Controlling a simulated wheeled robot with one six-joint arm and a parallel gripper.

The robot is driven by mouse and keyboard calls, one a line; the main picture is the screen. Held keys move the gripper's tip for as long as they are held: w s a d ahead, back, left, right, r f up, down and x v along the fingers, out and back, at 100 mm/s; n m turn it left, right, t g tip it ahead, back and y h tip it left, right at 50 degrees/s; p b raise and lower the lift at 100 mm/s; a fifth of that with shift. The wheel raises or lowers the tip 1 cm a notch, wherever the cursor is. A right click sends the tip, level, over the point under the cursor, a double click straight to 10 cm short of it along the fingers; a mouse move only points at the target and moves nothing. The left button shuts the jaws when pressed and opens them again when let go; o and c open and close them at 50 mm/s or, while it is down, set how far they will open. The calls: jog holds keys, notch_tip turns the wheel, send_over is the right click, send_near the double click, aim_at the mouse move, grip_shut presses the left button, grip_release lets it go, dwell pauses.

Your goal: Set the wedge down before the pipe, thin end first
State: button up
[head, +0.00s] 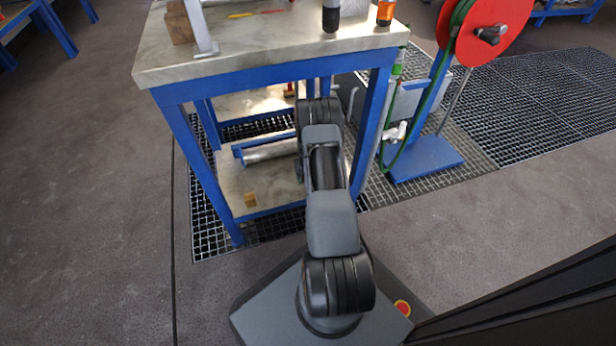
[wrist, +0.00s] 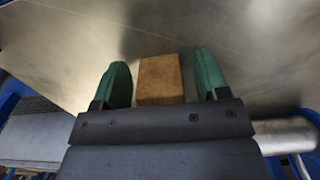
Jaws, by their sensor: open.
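The wedge (head: 250,200) is a small wooden block on the lower shelf (head: 232,182) of the blue-framed bench, near its front edge. The pipe (head: 270,151) is a silver cylinder lying farther back on that shelf, partly hidden by my arm. In the wrist view, my gripper (wrist: 162,60) has its two green fingers apart, with the wedge (wrist: 160,80) between them and a gap on each side. A silver cylinder, seemingly the pipe (wrist: 287,137), shows at the lower right. My fingers are hidden in the head view. Which end of the wedge is thin cannot be told.
The bench top (head: 270,50) overhangs the shelf, and a blue leg (head: 203,170) stands at its left front corner. A red reel (head: 490,30) on a blue stand is at the right. The floor left of the bench is clear.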

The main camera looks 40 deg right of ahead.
jog(key=shift+r+p, duration=1.85)
jog(key=shift+r, duration=2.05)
